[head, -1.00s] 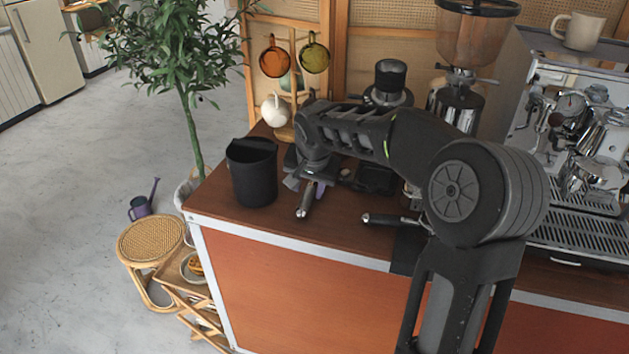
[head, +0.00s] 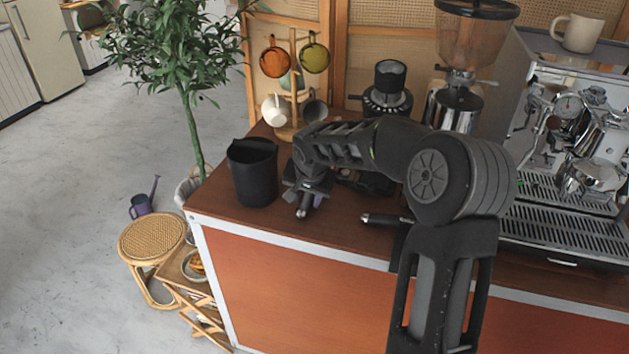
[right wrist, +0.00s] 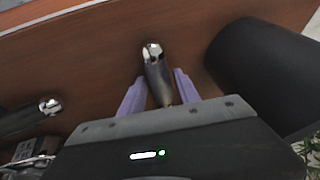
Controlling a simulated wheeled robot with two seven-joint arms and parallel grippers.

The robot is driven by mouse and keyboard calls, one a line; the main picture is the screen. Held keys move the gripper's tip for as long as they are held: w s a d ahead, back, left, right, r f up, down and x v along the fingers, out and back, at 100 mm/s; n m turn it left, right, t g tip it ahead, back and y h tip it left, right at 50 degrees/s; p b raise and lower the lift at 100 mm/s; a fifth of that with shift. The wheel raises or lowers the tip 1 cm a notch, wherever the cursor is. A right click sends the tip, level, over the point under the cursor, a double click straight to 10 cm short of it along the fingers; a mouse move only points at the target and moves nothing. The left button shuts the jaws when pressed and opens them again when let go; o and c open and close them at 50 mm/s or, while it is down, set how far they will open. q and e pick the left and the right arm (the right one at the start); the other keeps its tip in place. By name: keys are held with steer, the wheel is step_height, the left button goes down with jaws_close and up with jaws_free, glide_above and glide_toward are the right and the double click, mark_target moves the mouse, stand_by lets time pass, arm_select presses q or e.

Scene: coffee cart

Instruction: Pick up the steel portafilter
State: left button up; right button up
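A portafilter with a steel-grey handle and bright end cap (head: 302,211) lies on the brown counter, its handle toward the front edge. In the right wrist view its handle (right wrist: 156,70) runs between the two purple fingers of my right gripper (right wrist: 159,82). The fingers are apart, with a gap showing on each side of the handle. In the head view my right gripper (head: 312,199) is low over this portafilter and hides its head. A second portafilter, black-handled with a chrome tip (head: 385,219), lies to the right; its handle also shows in the right wrist view (right wrist: 22,118). My left gripper is not in view.
A black bin (head: 253,172) stands close to the left of my right gripper, also near in the right wrist view (right wrist: 265,70). Behind are a mug tree (head: 291,95) and a grinder (head: 462,65). The espresso machine (head: 575,150) is at right.

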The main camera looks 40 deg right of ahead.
jaws_close()
stand_by(0.3)
stand_by(0.3)
steer(key=shift+r, duration=0.1)
stand_by(0.6)
